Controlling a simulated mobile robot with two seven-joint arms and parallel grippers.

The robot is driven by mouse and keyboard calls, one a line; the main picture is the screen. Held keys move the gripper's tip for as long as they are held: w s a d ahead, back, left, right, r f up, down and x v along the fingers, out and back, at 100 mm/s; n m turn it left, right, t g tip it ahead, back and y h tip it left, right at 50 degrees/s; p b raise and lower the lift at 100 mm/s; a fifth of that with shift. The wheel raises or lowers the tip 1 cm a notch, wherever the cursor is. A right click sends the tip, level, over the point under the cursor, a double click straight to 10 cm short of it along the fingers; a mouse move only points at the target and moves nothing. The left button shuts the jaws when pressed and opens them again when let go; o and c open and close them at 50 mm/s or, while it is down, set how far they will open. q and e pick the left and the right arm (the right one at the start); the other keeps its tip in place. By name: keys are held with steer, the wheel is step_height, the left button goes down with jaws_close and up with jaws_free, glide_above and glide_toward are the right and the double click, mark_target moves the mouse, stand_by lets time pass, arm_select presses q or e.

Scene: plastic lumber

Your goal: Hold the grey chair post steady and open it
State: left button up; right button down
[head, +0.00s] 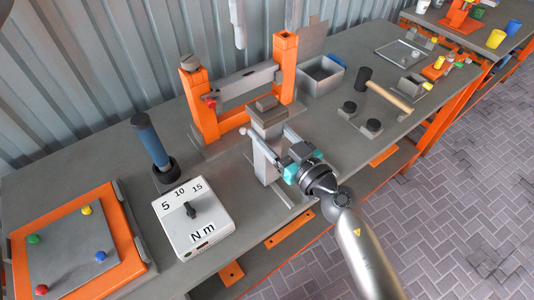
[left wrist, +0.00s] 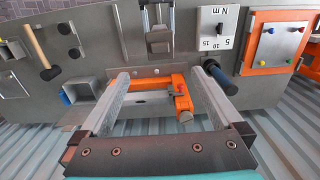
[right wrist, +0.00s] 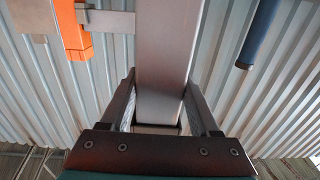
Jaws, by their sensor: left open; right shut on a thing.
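The grey chair post (head: 266,155) stands upright near the bench's front edge, with a wider block (head: 268,108) on top. My right gripper (head: 267,142) is shut on it from the front right; the right wrist view shows the post (right wrist: 165,55) between the fingers. In the left wrist view the post's top (left wrist: 160,25) lies beyond the fingertips. My left gripper (left wrist: 160,75) is open and empty, high above the bench; only a pale finger tip (head: 239,38) seems to show at the top of the head view.
An orange frame (head: 283,60) with a grey crossbar stands behind the post. A torque box (head: 195,215) and blue-handled tool (head: 150,140) stand to the left, beside an orange-edged board (head: 75,245). A grey bin (head: 320,72) and mallet (head: 388,97) are right.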

mark_target(267, 100)
arm_select(q)
steer(key=shift+f, duration=0.1)
steer(key=shift+t+y, duration=0.4)
steer(key=shift+t, duration=0.2)
step_height(267, 100, down, 16)
steer(key=shift+r, duration=0.25)
steer(key=shift+c, duration=0.2)
steer(key=shift+r, duration=0.1)
steer(key=c, duration=1.4)
steer(key=shift+r, duration=0.15)
steer(key=shift+r, duration=1)
